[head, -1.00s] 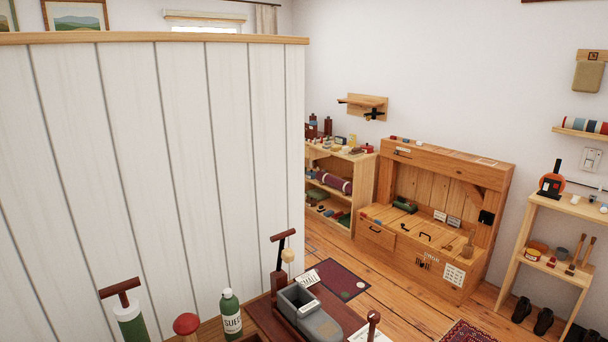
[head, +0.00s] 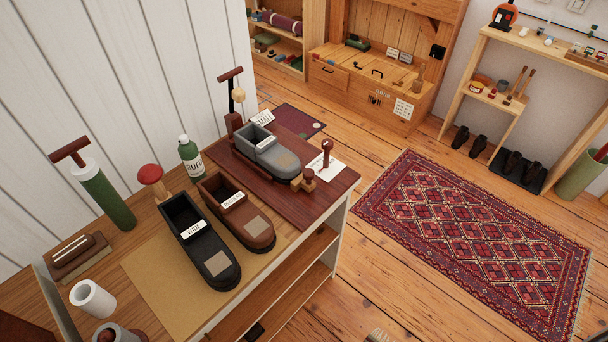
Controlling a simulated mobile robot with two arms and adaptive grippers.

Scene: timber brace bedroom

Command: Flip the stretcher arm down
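A grey shoe labelled with a white tag (head: 275,155) sits on a dark red-brown board (head: 325,190) on the bench, in the middle of the head view. At the board's back left stands an upright dark arm with a T-shaped handle (head: 230,76) and a pale round knob (head: 238,95). This looks like the stretcher arm, and it points up. A small wooden block with a round-topped peg (head: 308,178) is at the shoe's toe. A dark red stamp-like handle (head: 327,150) stands on a white card at the right. Neither gripper is in view.
Black (head: 203,250) and brown (head: 240,215) shoes lie on a tan mat (head: 150,266). A green pump (head: 105,195), green bottle (head: 191,158), red-topped knob (head: 150,177) and white cup (head: 93,299) stand at left. A patterned rug (head: 475,240) lies on open floor at right.

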